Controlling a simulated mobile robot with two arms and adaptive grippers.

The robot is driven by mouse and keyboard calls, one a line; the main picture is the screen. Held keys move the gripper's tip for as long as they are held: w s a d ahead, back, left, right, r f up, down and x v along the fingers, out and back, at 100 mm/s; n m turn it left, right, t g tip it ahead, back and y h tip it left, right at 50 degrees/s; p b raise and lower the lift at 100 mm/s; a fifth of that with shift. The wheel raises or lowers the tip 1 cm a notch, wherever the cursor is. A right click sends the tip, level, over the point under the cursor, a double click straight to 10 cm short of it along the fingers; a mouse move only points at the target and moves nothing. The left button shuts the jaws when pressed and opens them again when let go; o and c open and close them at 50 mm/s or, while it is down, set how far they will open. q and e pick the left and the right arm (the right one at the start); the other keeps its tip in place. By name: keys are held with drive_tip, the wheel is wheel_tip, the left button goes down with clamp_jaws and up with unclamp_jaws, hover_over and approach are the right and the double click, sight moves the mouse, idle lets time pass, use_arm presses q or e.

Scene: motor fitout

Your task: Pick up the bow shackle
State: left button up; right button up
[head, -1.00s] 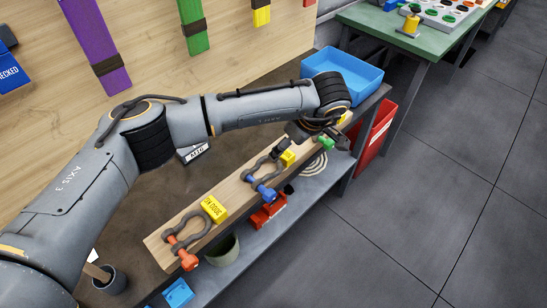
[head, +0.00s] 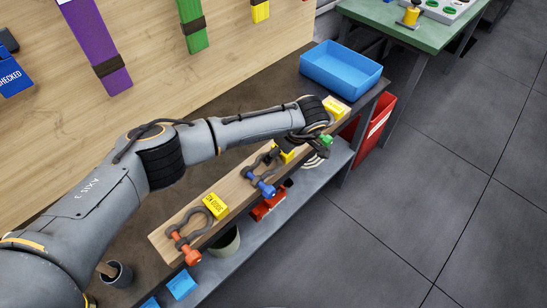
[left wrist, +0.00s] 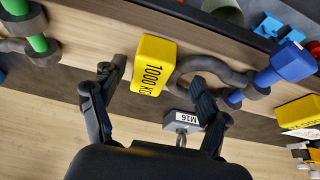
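Bow shackles lie along a wooden beam (head: 237,192). One has an orange pin (head: 187,250), one a blue pin (head: 264,188) and one a green pin (head: 326,140). The blue-pin shackle's grey bow (left wrist: 205,66) shows right of centre in the left wrist view; the green-pin shackle (left wrist: 36,38) is at the upper left. My left gripper (head: 298,147) is above the beam, between the blue and green pins. In the left wrist view its fingers (left wrist: 158,80) are apart and empty, facing a yellow 1000 KG block (left wrist: 153,60). My arm partly hides the green-pin shackle. My right gripper is not visible.
A grey M16 tag (left wrist: 183,122) stands behind the beam, close to one finger. Other yellow blocks (head: 215,206) sit by the shackles. A blue bin (head: 341,70) stands at the bench's far end. A lower shelf holds red and blue items. The floor at right is clear.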

sight(279, 166)
use_arm(q)
drive_tip(key=c, duration=0.7)
drive_tip(key=shift+w, duration=0.1)
drive_tip(key=c, duration=0.6)
drive_tip(key=shift+r+b, duration=0.4)
drive_tip(key=shift+r, duration=0.05)
wheel_tip(279, 166, up, 2)
drive_tip(key=shift+r+b, duration=0.25)
drive_tip(key=shift+b, duration=0.55)
drive_tip(key=s+r+b, duration=0.2)
drive_tip(key=s+r, duration=0.2)
drive_tip(key=r, duration=0.1)
drive_tip(key=shift+s, duration=0.35)
drive_tip(key=s+r+b, duration=0.1)
drive_tip(key=s, duration=0.2)
drive_tip(key=s+r+b, duration=0.1)
drive_tip(key=s+r, duration=0.1)
drive_tip(key=s, duration=0.1)
drive_tip(key=s+r, duration=0.1)
drive_tip(key=s, duration=0.2)
drive_tip(key=shift+s+a+r+b, duration=0.2)
drive_tip(key=shift+r+b, duration=0.15)
drive_tip(key=shift+b, duration=0.05)
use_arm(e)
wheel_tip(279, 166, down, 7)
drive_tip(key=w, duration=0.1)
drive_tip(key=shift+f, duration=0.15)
